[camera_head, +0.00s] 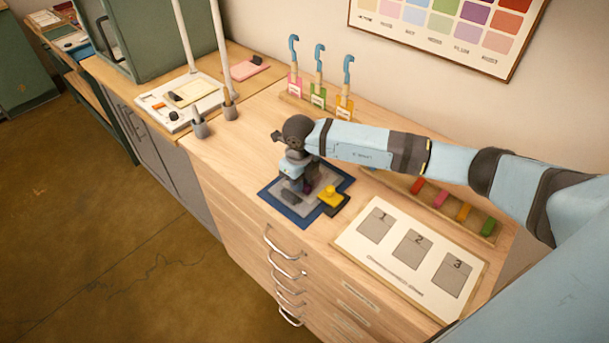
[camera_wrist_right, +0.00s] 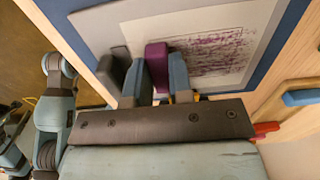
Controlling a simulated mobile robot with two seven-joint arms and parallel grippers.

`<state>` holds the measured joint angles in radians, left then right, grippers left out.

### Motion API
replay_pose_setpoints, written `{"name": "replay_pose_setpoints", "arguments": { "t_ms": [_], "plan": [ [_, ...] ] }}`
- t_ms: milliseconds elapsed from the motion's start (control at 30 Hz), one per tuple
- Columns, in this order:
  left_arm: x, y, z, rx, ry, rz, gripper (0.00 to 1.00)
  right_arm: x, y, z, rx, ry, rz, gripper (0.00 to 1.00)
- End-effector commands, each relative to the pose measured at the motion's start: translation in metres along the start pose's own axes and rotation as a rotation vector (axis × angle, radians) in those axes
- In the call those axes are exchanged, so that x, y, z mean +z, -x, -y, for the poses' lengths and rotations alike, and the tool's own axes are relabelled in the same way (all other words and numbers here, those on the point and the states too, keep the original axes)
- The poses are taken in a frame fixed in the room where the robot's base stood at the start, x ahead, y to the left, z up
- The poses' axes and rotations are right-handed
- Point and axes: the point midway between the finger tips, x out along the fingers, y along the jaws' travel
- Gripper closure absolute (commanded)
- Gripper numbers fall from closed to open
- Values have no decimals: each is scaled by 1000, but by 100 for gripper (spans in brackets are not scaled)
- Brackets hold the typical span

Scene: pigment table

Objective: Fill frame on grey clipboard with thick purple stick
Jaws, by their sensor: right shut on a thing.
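My right gripper (camera_head: 307,186) is low over the grey clipboard (camera_head: 332,182), which lies on a blue mat. In the right wrist view its two fingers (camera_wrist_right: 156,82) are shut on the thick purple stick (camera_wrist_right: 156,58). The stick stands over or against the pale sheet (camera_wrist_right: 235,22) on the clipboard; I cannot tell whether it touches. Dense purple strokes (camera_wrist_right: 215,55) cover part of the sheet within a frame, beside the stick. In the head view the gripper hides much of the sheet and stick. My left gripper is not in view.
A tray (camera_head: 398,188) of coloured sticks and a numbered white board (camera_head: 380,263) are to the right. Blue hooked tools (camera_head: 319,62) stand at the back.

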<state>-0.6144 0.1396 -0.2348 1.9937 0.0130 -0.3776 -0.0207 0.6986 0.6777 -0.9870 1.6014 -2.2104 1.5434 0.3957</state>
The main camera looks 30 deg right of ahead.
Motion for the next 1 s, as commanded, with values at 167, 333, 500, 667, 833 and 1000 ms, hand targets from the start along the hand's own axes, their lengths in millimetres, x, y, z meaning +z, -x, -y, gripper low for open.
{"name": "replay_pose_setpoints", "arguments": {
  "t_ms": [167,333,500,667,833,1000],
  "plan": [
    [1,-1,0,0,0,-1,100,0,0,-4,-1,0,-1,99],
    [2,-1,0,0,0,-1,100,0,0,-1,-1,-1,0,99],
    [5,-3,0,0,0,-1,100,0,-2,10,-2,-2,0,99],
    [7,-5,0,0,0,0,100,0,-2,20,-1,-1,1,99],
    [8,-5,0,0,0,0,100,0,-1,24,-1,-1,0,99],
    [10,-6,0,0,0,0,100,0,-1,33,-3,-4,0,99]
  ]
}}
